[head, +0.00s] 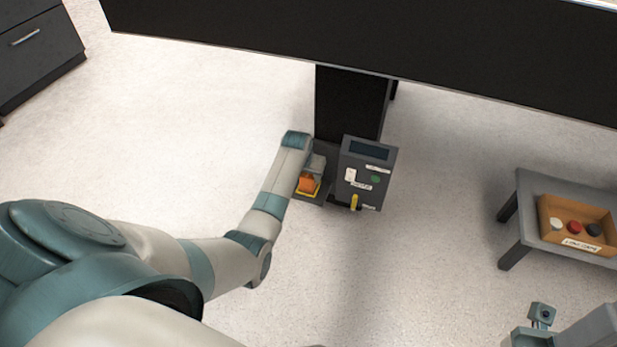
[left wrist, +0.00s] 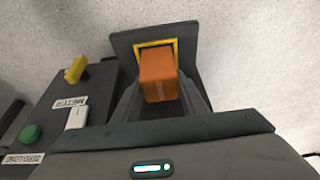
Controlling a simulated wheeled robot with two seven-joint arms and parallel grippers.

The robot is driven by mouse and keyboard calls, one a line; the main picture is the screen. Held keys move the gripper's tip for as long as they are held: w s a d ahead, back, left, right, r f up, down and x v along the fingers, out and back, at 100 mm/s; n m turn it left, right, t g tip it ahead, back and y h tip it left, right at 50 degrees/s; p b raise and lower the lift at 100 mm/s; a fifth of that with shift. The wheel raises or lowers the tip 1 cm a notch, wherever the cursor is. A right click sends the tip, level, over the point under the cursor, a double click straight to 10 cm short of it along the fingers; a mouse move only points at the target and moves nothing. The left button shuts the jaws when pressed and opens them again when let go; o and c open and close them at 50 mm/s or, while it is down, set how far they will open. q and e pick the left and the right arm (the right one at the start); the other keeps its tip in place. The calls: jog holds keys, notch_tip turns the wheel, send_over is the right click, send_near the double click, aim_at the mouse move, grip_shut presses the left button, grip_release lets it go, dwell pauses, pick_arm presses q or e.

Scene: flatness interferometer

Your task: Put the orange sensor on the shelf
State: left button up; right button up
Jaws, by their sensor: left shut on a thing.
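The orange sensor (left wrist: 159,77) is a small block between the fingers of my left gripper (left wrist: 160,95), which is shut on it. In the left wrist view it is over the dark shelf (left wrist: 126,42), overlapping a yellow square outline (left wrist: 172,43). In the head view the orange sensor (head: 307,183) shows beside the grey instrument box, with the yellow edge just below it. I cannot tell whether it touches the shelf. My left gripper (head: 312,174) reaches down there, partly hidden by its arm. Part of what looks like my right wrist shows at the bottom right; its fingers cannot be made out.
The grey instrument box (head: 369,172) with a screen, green button and yellow lever stands right beside the shelf. A black column and wide dark tabletop (head: 330,45) rise behind. A low grey table (head: 520,215) holds a cardboard box (head: 547,229). The floor left is clear.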

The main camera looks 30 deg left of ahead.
pick_arm(q)
jog(key=shift+r, duration=0.1)
jog(key=o, duration=1)
jog(key=shift+o, duration=1)
